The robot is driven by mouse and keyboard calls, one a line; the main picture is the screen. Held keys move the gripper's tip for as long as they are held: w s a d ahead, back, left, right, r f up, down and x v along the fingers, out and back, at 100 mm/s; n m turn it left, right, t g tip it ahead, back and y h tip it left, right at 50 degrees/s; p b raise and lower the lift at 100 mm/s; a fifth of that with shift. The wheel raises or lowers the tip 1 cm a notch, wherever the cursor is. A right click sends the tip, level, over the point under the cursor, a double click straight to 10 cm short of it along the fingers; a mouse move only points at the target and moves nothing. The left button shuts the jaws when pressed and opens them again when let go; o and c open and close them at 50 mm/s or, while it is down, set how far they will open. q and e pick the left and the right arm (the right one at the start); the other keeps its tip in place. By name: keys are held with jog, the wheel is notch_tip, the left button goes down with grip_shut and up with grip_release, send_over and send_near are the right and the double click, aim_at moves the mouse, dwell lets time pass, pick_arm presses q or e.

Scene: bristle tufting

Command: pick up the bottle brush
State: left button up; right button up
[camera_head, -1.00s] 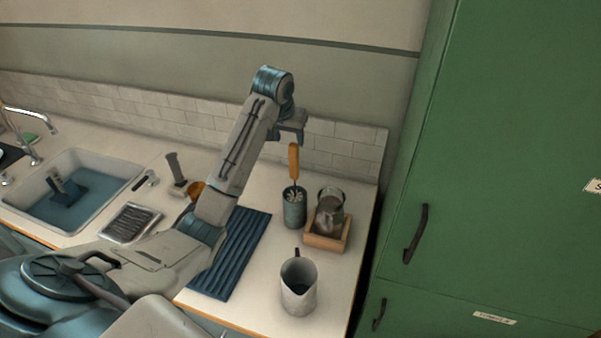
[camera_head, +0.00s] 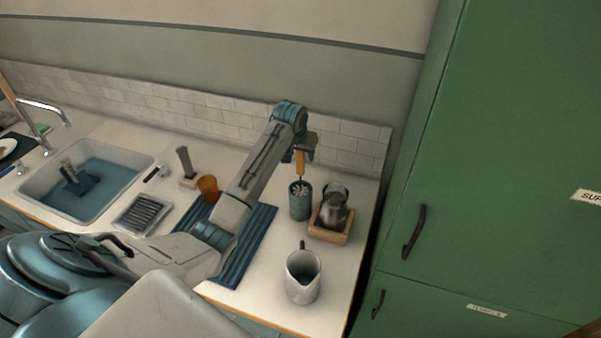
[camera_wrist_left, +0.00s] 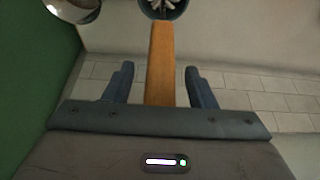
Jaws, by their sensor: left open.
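The bottle brush has an orange wooden handle (camera_head: 300,165) and stands upright in a dark grey-blue cup (camera_head: 299,203), with its pale bristles showing at the cup's mouth. My left gripper (camera_head: 302,153) is at the top of the handle. In the left wrist view the handle (camera_wrist_left: 161,62) runs between the two blue fingers of my left gripper (camera_wrist_left: 160,84), with a gap on each side. The jaws are open and not closed on it. The cup's rim and bristles (camera_wrist_left: 163,8) show at the top of that view. My right gripper is not in view.
A wooden tray (camera_head: 330,234) holding a glass-like jar (camera_head: 335,203) stands right beside the cup. A grey pitcher (camera_head: 303,280) stands nearer the front. A blue ribbed mat (camera_head: 252,243) lies left. A green cabinet (camera_head: 490,170) bounds the right side.

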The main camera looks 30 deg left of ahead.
pick_arm(q)
jog(key=shift+r, duration=0.1)
jog(key=c, duration=1)
